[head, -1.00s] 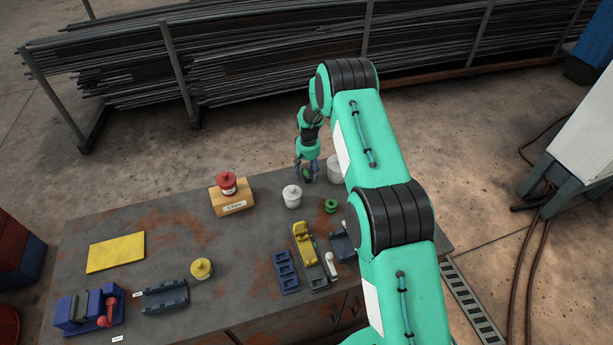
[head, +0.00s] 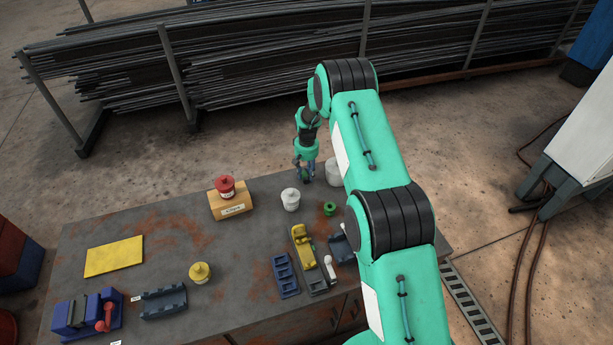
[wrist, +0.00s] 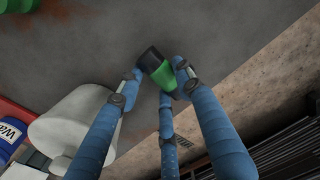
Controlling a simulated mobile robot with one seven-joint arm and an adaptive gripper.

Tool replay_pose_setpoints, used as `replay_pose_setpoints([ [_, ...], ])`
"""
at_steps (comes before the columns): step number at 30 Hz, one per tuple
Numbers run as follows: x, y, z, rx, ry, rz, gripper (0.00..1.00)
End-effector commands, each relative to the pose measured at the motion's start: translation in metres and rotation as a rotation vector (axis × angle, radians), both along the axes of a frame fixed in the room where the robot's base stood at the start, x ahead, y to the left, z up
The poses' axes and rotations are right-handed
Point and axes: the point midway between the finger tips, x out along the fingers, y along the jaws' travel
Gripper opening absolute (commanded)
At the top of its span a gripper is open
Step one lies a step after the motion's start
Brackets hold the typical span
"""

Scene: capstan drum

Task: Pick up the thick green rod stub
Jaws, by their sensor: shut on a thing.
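The thick green rod stub (wrist: 165,74) has a dark end and sits between the fingertips in the wrist view. My gripper (wrist: 161,78) has blue fingers and is shut on the stub, with fingers touching it from several sides. In the head view my gripper (head: 304,174) points down at the far edge of the bench, just left of a pale grey cylinder (head: 333,172). There the stub is mostly hidden by the fingers. I cannot tell whether it is clear of the bench top.
A white lidded pot (head: 290,200) and a green ring-like part (head: 329,209) stand nearby on the bench (head: 150,220). A red pot (head: 225,187) sits on a wooden block. Yellow and blue fixtures lie nearer the front. A rack of bars (head: 260,60) stands beyond.

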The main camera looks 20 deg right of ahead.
Motion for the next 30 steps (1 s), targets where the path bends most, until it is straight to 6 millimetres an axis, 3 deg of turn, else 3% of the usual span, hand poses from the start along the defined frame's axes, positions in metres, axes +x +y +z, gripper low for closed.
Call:
replay_pose_setpoints([
  [12, 0.002, 0.0, 0.061, 0.0, -0.004, 0.0, 0.0],
  [18, 0.001, 0.0, 0.081, 0.0, -0.002, 0.0, 0.0],
  [30, 0.001, 0.0, 0.088, 0.0, -0.001, 0.0, 0.0],
])
